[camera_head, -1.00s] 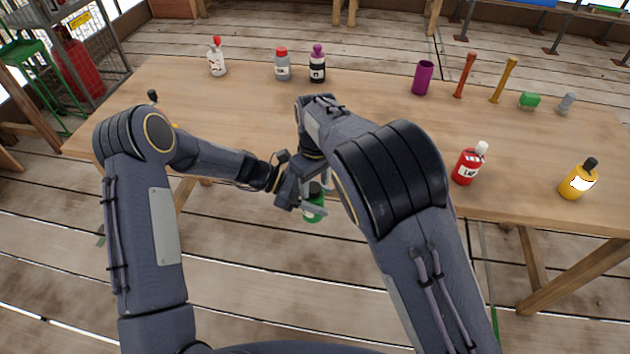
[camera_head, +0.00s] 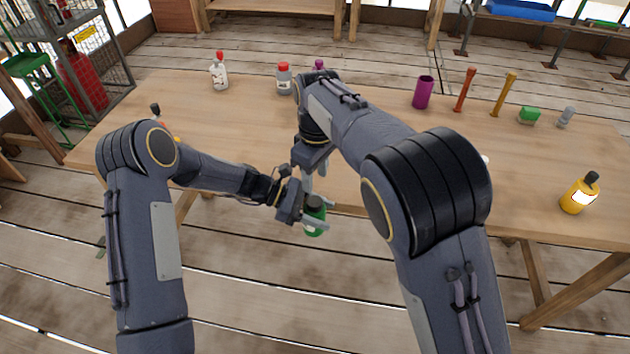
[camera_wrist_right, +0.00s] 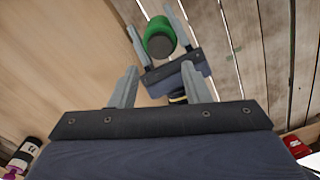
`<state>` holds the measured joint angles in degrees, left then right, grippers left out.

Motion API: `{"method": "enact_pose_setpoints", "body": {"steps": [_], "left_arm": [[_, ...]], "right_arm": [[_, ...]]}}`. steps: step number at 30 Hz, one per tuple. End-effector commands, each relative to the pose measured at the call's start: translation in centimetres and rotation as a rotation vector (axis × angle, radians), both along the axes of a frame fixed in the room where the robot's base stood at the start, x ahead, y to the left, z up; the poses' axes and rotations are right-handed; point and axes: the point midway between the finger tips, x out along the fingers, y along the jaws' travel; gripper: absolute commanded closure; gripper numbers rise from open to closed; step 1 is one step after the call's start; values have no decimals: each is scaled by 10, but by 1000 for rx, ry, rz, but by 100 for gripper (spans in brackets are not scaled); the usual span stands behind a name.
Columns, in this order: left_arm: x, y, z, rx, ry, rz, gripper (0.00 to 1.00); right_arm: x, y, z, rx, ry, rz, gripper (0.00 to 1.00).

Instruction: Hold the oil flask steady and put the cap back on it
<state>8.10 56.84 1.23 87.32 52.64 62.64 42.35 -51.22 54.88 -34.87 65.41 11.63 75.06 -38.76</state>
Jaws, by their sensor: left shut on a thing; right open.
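The green oil flask (camera_head: 314,226) is held by my left gripper (camera_head: 329,215), off the table's front edge. It also shows in the right wrist view (camera_wrist_right: 158,25), between the left gripper's two fingers. A dark round cap (camera_head: 314,203) sits on the flask's upper end and faces the right wrist camera (camera_wrist_right: 161,46); whether it is fully seated I cannot tell. My right gripper (camera_head: 308,186) is open and empty just above the flask. Its spread fingers (camera_wrist_right: 160,66) point towards the flask with a gap between.
The table's middle left is clear. My right arm hides part of the right side.

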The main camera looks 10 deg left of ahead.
Motion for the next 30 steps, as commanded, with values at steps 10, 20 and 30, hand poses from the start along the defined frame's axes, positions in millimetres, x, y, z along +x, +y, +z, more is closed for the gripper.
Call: {"method": "enact_pose_setpoints", "body": {"steps": [10, 20, 30], "left_arm": [[0, 0, 0, -1, 0, 0, 100], [0, 0, 0, -1, 0, 0, 100], [0, 0, 0, -1, 0, 0, 100]], "right_arm": [[0, 0, 1, -2, 1, 21, 57], [-1, 0, -40, -6, 3, 20, 57], [-1, 1, -76, -3, 1, 20, 57]]}}
